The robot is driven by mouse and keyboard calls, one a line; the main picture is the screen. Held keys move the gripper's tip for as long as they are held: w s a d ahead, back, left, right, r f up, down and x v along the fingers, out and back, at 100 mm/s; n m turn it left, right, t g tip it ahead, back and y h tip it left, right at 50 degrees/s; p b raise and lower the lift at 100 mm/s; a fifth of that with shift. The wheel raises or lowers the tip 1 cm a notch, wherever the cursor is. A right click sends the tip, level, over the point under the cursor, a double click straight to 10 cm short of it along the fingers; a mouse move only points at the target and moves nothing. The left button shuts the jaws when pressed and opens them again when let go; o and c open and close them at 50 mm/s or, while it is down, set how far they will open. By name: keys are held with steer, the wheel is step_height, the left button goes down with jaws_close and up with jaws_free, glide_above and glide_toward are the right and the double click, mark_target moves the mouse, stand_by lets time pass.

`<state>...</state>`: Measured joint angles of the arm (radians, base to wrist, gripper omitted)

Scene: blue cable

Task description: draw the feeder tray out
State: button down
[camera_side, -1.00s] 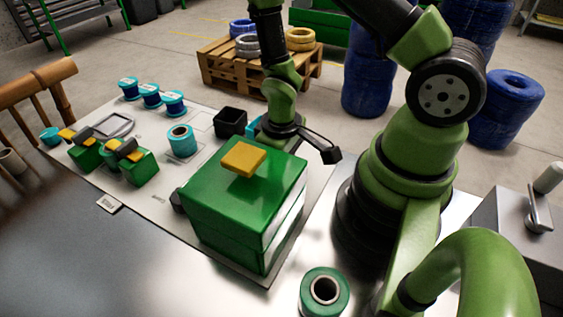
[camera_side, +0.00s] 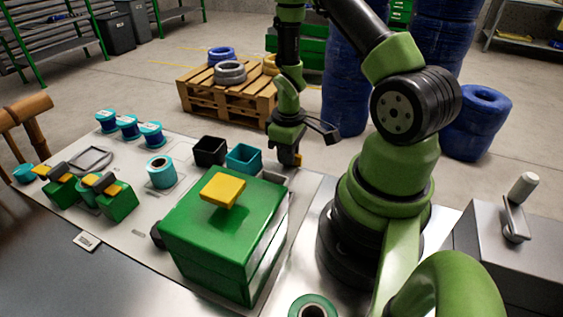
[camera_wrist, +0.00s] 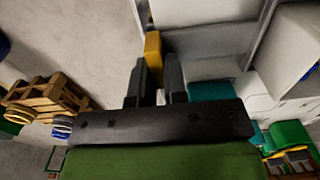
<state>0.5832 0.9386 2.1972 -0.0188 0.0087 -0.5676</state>
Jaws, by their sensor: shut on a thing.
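My gripper (camera_wrist: 155,80) points down past the far right corner of the green box in the side view (camera_side: 288,156). In the wrist view its two dark fingers stand either side of a yellow block (camera_wrist: 153,48), and it is shut on this block. A small yellow piece also shows at the fingers in the side view (camera_side: 297,160). I cannot make out the feeder tray's outline; a dark grey surface (camera_wrist: 210,42) lies right of the yellow block in the wrist view. The green box (camera_side: 215,235) carries a yellow handle (camera_side: 223,189) on top.
A teal bin (camera_side: 244,157) and a black bin (camera_side: 209,151) stand behind the green box. Teal spools (camera_side: 161,172) and green blocks (camera_side: 118,203) are on the board at left. A grey unit (camera_side: 490,240) stands at right. A pallet (camera_side: 228,98) is on the floor behind.

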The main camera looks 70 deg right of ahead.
steer(key=shift+w, duration=0.1)
steer(key=c, duration=1.2)
jaws_free()
steer(key=shift+o, duration=0.2)
step_height(320, 180, up, 10)
steer(key=a+r+m+t, duration=0.1)
steer(key=a+r+t, duration=0.1)
steer(key=a+r, duration=0.3)
steer(key=a+r+m+t, duration=0.1)
steer(key=a+r+t, duration=0.15)
steer(key=r, duration=0.55)
steer(key=s+a+r+m+t+y, duration=0.2)
steer(key=s+a+r, duration=0.4)
steer(key=a, duration=0.3)
steer(key=shift+s+r+t, duration=0.3)
steer(key=shift+r+t, duration=0.05)
